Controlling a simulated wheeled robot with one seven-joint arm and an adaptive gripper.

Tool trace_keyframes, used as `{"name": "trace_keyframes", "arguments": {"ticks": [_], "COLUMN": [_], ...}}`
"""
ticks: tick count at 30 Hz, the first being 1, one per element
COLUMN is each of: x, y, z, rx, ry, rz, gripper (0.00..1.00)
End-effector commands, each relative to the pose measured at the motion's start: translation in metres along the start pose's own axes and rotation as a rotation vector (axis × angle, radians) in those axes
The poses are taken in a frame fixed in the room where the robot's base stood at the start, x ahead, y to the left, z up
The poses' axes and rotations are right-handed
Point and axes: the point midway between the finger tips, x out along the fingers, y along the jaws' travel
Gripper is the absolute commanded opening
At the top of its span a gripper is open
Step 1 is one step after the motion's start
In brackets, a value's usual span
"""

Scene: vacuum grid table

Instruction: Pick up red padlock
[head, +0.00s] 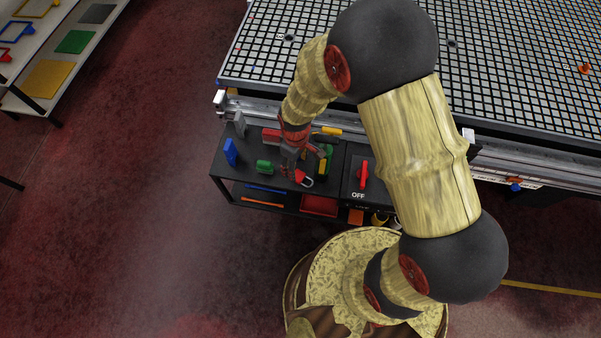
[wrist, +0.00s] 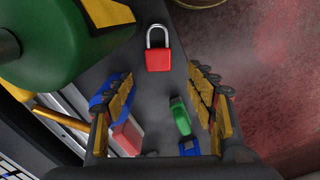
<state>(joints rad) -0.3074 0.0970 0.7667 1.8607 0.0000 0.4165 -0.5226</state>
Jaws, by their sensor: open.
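The red padlock (wrist: 158,60) lies on the dark shelf top in the upper middle of the wrist view, with its silver shackle pointing to the top of the picture. In the head view the padlock (head: 300,176) shows near the front edge of the shelf, just below my gripper (head: 303,160). My gripper (wrist: 160,78) is open in the wrist view, with one finger to each side. The padlock is seen beyond the gap between the fingertips, and nothing is held. In the head view the fingers partly overlap nearby things.
A large green object (wrist: 50,40) is close at the upper left of the wrist view. A green padlock-sized item (head: 264,167) and a blue item (head: 231,151) stand left on the shelf. A red switch (head: 364,174) marked OFF is to the right. The grid table (head: 500,60) lies behind.

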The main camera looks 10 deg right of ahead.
Motion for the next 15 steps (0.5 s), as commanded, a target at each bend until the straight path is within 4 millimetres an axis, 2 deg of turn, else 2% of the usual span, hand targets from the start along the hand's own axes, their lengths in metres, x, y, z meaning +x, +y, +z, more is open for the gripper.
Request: {"name": "trace_keyframes", "arguments": {"ticks": [6,11,15], "x": [0.024,0.034,0.055], "y": [0.000,0.001,0.002], "z": [0.001,0.000,-0.001], "rx": [0.000,0.000,0.001], "ry": [-0.003,-0.001,-0.003], "rz": [-0.002,0.000,-0.002], "gripper": [0.56,0.56,0.56]}}
